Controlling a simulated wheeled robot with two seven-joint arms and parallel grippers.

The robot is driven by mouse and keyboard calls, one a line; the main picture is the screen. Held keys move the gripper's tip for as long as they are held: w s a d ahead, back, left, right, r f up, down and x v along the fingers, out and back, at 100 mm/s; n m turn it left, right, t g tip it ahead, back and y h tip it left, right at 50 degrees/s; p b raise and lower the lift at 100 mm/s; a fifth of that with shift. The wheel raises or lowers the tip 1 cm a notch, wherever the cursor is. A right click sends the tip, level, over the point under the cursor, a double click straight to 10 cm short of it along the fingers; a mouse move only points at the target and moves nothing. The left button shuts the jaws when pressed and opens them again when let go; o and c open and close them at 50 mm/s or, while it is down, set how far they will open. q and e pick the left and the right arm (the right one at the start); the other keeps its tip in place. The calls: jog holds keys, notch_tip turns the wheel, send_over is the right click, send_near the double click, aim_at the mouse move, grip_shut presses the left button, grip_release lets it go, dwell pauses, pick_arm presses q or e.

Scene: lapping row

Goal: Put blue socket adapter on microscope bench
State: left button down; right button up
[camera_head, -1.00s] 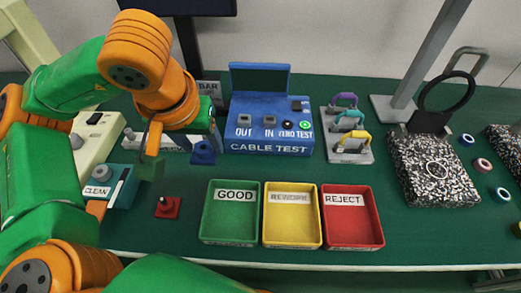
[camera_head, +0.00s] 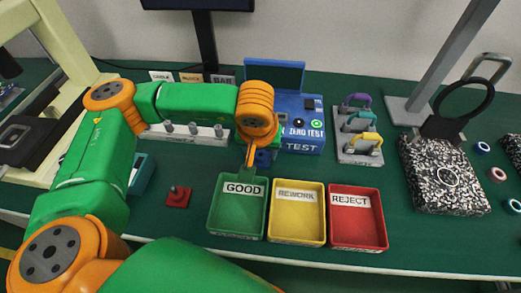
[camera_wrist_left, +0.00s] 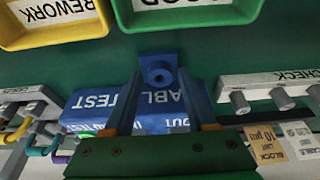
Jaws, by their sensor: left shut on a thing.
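My left gripper (camera_head: 249,158) hangs just behind the GOOD tray, in front of the cable tester. In the left wrist view its two fingertips (camera_wrist_left: 159,78) are closed on the blue socket adapter (camera_wrist_left: 158,68), a small blue block with a round hollow socket. In the head view the adapter (camera_head: 264,158) is partly hidden by the gripper. I cannot tell whether it touches the table. A cream stand (camera_head: 72,60) with a dark stage (camera_head: 22,134) and a black barrel is at the far left; it looks like a microscope. My right gripper is not in view.
Green GOOD (camera_head: 236,218), yellow REWORK (camera_head: 297,228) and red REJECT trays (camera_head: 358,232) line the front. The blue cable tester (camera_head: 305,145) and a white rack of pegs (camera_head: 205,134) stand behind. A red joystick-like item (camera_head: 178,197) is left of the trays.

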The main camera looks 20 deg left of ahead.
pick_arm(q)
jog(key=shift+c, duration=1.1)
grip_release()
jog(key=v, duration=1.2)
jog(key=shift+p, duration=0.3)
jog(key=shift+r, duration=0.1)
